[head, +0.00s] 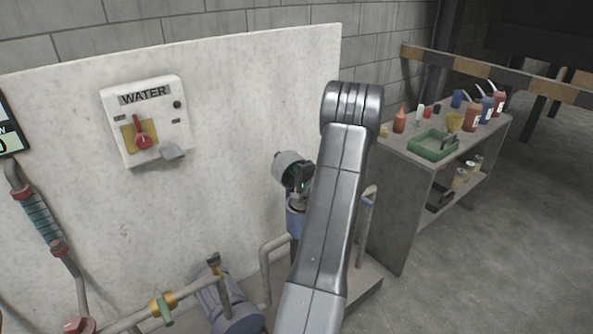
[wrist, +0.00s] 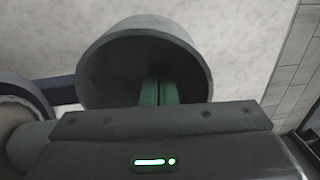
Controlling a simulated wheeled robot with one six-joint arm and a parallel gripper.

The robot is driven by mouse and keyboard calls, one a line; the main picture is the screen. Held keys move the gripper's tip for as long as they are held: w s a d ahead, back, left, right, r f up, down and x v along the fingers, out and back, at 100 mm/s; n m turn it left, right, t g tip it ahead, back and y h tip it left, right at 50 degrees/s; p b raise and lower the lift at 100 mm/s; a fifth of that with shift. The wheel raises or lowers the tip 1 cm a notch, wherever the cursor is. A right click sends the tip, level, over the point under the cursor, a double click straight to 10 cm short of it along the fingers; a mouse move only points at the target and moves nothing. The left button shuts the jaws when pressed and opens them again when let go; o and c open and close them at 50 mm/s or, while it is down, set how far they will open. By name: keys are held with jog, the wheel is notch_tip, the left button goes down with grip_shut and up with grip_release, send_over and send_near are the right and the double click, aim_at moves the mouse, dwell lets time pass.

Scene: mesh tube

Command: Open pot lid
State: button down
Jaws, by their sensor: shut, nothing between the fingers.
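The pot lid (head: 287,165) is a round grey cap, tipped up on its side beside my gripper (head: 303,178) in the head view. In the wrist view the lid (wrist: 105,72) shows its hollow underside to the camera. The green fingers of my gripper (wrist: 160,76) are together with nothing between them, in front of or inside the hollow lid; touch cannot be told. The blue pot body (head: 294,220) stands below, partly hidden by my arm. A blue-grey rim with a pale inside, likely the pot (wrist: 22,100), shows at the left of the wrist view.
A pale wall panel with a white WATER box (head: 146,122) stands behind. Pipes with a valve (head: 162,305) run at lower left. A workbench (head: 400,160) with bottles and a green tray (head: 432,152) stands at right. Floor is clear beyond it.

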aim_at(285, 175)
dwell(0.3)
jog(key=w+a+g+h+p, duration=0.1)
jog(key=g, duration=0.1)
jog(key=w+a+g+h, duration=0.1)
jog(key=w+g+h, duration=0.1)
jog(key=shift+a+p, duration=0.15)
jog(key=shift+p, duration=0.25)
jog(key=shift+w+f, duration=0.1)
jog(key=shift+f, duration=0.1)
jog(key=shift+d, duration=0.2)
jog(key=b+v, duration=0.2)
jog(key=v, duration=1.1)
jog(key=shift+s+r, duration=0.3)
jog(key=shift+s, duration=0.05)
